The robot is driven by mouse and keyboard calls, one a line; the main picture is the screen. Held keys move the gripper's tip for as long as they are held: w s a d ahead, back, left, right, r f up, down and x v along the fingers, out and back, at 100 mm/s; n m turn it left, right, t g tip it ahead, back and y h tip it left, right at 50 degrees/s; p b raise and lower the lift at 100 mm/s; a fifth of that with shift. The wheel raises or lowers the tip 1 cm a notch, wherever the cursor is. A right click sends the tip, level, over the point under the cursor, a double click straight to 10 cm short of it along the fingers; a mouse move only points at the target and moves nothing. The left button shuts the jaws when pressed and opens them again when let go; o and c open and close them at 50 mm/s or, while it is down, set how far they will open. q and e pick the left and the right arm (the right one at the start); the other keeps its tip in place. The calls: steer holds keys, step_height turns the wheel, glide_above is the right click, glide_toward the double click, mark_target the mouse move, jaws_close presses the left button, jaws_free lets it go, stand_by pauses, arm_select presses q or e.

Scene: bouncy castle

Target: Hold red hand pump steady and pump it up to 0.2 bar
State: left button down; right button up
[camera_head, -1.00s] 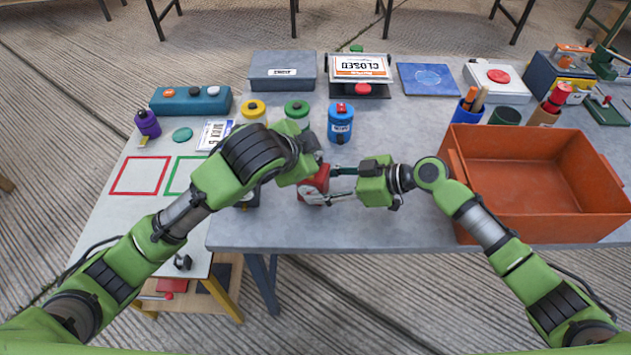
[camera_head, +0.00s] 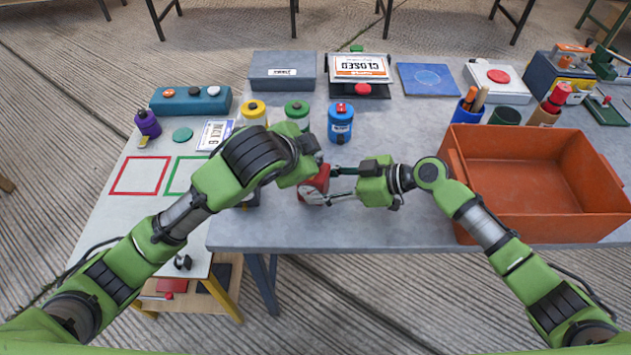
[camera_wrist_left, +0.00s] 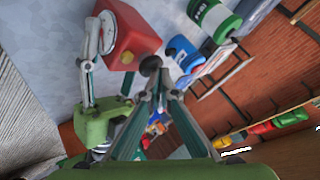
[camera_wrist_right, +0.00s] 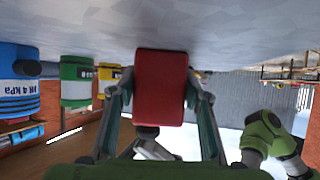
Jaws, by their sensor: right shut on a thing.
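The red hand pump (camera_head: 318,182) is near the table's front edge, partly hidden by my left wrist in the head view. Its white round gauge (camera_wrist_left: 107,33) shows at its side; the reading is too small to tell. My right gripper (camera_head: 331,184) comes from the right and is shut on the pump's red body (camera_wrist_right: 160,85), one finger on each side. My left gripper (camera_wrist_left: 158,80) is above the pump, its fingertips close together at a dark round knob (camera_wrist_left: 150,65) beside the red body. Whether the tips touch the knob is unclear.
Blue (camera_head: 340,123), green (camera_head: 297,112) and yellow (camera_head: 253,111) canisters stand just behind the pump. An orange bin (camera_head: 540,215) stands right of my right arm. A grey box (camera_head: 283,72) and a closed sign (camera_head: 361,68) are farther back. The table front between pump and bin is clear.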

arm_select(q)
steer(key=shift+s+a+f, duration=0.1)
steer(key=shift+f, duration=0.35)
steer(key=shift+s+a+f, duration=0.1)
steer(key=shift+f, duration=0.35)
arm_select(e)
steer(key=shift+s+a, duration=0.1)
steer(key=shift+s, duration=0.1)
arm_select(q)
steer(key=shift+s+a+f, duration=0.1)
steer(key=shift+f, duration=0.4)
arm_select(e)
steer(key=shift+s+a, duration=0.1)
steer(key=shift+s, duration=0.05)
arm_select(q)
steer(key=shift+f, duration=0.1)
steer(key=r, duration=0.6)
steer(key=shift+w, duration=0.2)
arm_select(e)
steer(key=shift+w+f, duration=0.15)
steer(key=shift+w, duration=0.05)
arm_select(q)
steer(key=shift+r, duration=0.4)
arm_select(e)
steer(key=shift+w+d, duration=0.1)
steer(key=shift+d, duration=0.15)
arm_select(q)
steer(key=shift+w+r, duration=0.1)
arm_select(e)
steer(key=shift+d+f, duration=0.1)
